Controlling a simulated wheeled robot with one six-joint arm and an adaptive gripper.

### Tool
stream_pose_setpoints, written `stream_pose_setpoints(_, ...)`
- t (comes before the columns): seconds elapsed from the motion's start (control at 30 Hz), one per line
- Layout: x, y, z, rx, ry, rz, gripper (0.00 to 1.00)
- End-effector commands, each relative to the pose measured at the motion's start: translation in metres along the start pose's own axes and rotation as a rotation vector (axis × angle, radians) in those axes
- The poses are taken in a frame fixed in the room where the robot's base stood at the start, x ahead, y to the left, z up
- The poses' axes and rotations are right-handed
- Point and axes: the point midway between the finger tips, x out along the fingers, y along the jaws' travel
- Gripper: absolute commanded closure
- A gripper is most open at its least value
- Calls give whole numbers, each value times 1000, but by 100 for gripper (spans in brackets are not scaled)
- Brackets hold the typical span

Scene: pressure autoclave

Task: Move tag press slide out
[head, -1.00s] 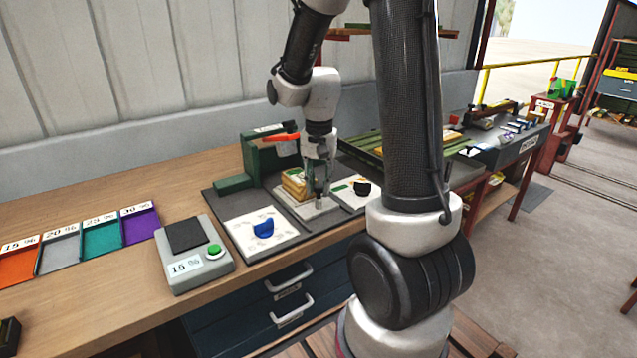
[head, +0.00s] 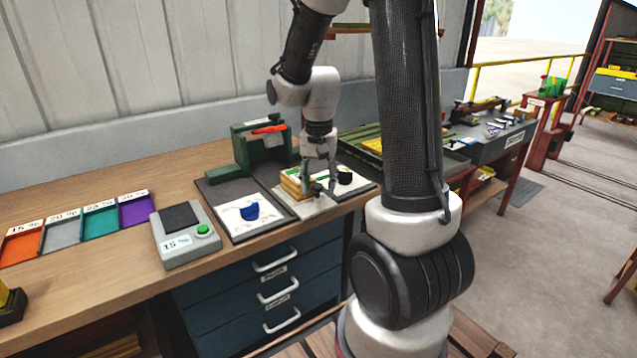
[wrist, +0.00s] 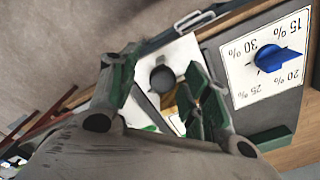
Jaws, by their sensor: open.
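The tag press (head: 262,148) is dark green with an orange lever (head: 268,129) and stands at the back of the bench. I cannot tell whether the fingers touch the knob. The block is mostly hidden there.
Left of the slide is a dial panel with a blue knob (head: 250,211); a panel with a black knob (head: 345,178) is on the right. A scale (head: 184,236) with a green button and coloured trays (head: 62,232) stand farther left. Drawers (head: 275,290) are below.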

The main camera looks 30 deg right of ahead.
Motion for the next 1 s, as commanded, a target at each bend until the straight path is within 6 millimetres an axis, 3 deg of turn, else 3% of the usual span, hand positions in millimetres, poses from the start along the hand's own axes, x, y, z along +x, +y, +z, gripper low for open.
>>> stream_pose_setpoints(0.27, -12, -1, -1, 0, 5, -4, 52)
stream_pose_setpoints(0.7, -102, 0, -1, 0, 3, -3, 52)
stream_pose_setpoints(1.0, -120, 0, 0, 0, 0, 0, 52)
